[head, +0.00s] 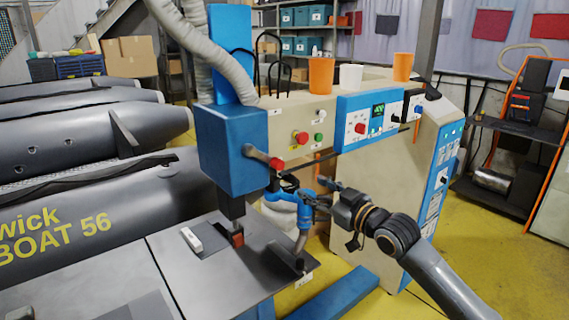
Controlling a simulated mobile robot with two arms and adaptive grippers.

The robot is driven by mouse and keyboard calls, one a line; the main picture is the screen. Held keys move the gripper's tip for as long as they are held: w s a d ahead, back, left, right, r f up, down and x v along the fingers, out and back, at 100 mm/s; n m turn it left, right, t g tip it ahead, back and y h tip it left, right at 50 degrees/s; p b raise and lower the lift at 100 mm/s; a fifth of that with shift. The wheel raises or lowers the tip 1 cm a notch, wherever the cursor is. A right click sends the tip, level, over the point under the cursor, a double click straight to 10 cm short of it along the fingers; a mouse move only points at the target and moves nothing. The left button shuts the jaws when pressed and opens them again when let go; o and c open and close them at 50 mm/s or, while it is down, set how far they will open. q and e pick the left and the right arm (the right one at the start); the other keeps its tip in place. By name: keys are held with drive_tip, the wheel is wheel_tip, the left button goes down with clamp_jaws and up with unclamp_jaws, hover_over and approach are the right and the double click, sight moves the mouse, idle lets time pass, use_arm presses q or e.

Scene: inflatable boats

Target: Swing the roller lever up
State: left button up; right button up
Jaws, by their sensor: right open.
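The roller lever (262,156) is a short grey arm with a red knob (277,164). It sits on the front of the blue machine head (228,150) and slants slightly down to the right. My right gripper (288,183) comes in from the lower right, with its dark fingers just below and right of the red knob. It is open; I cannot tell whether a finger touches the knob. Below the head, a dark post reaches down to a reddish roller part (238,239) at the worktable (215,285). My left gripper is not in view.
The beige control panel with red button (300,138) and blue display box (368,122) stands close behind my gripper. Orange cups (320,76) and a white cup (350,78) stand on top. Grey inflatable boats (90,200) lie left.

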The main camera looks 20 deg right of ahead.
sight(281, 165)
drive_tip(key=p+x, duration=0.1)
drive_tip(key=x, duration=0.3)
drive_tip(key=r+p+x, duration=0.1)
drive_tip(key=x, duration=0.4)
drive_tip(key=a+r+p+x, duration=0.1)
drive_tip(key=p+x, duration=0.1)
drive_tip(key=x, duration=0.2)
drive_tip(key=shift+c, duration=0.4)
clamp_jaws()
